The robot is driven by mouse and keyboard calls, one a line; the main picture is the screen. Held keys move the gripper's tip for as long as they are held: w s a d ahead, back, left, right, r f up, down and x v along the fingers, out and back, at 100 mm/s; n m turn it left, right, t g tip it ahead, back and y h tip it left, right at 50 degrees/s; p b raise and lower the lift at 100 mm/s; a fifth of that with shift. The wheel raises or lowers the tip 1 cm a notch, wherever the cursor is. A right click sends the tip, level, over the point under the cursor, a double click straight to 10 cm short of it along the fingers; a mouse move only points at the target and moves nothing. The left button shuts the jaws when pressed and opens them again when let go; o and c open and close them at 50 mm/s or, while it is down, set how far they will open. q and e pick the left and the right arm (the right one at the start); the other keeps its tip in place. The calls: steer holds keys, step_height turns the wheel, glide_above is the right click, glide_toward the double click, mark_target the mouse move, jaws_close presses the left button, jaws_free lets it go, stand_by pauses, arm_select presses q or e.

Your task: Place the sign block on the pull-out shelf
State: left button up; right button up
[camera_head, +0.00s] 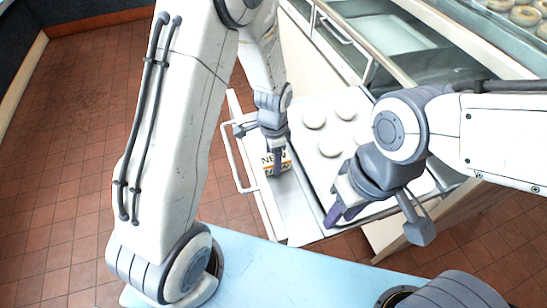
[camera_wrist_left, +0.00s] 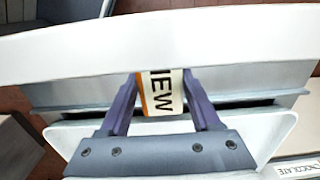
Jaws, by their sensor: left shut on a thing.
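The sign block (camera_head: 279,168) is white with an orange edge and black letters reading "NEW". My left gripper (camera_head: 275,164) is shut on it, over the left strip of the pull-out shelf (camera_head: 297,215). In the left wrist view the block (camera_wrist_left: 160,96) sits between the two purple fingers, lettering turned sideways. I cannot tell whether its underside touches the shelf. The shelf is pulled out, with a handle (camera_head: 234,165) at its left front. My right gripper (camera_head: 378,218) has its fingers spread and appears empty, above the shelf's right part.
A white tray (camera_head: 318,178) with several round pale pieces lies on the shelf, right of the block. A glass display case (camera_head: 385,40) with rings stands behind. A light blue surface (camera_head: 270,270) is in front. A "chocolate" label (camera_wrist_left: 297,169) shows at the wrist view's corner.

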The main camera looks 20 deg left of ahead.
arm_select(q)
steer(key=shift+f, duration=0.1)
steer(key=o, duration=1.4)
step_height(320, 180, up, 12)
steer(key=f, duration=0.1)
steer(key=s+d+r+n, duration=0.1)
steer(key=s+d+r, duration=0.1)
steer(key=s, duration=0.4)
steer(key=s+d+r+n, duration=0.1)
steer(key=s+d+r, duration=0.2)
steer(key=s, duration=0.4)
steer(key=s+d+r+n+h, duration=0.1)
steer(key=s+d+r+n, duration=0.1)
steer(key=s, duration=0.5)
steer(key=shift+s+d+r, duration=0.15)
steer(key=shift+s+d, duration=0.1)
steer(key=shift+d, duration=0.15)
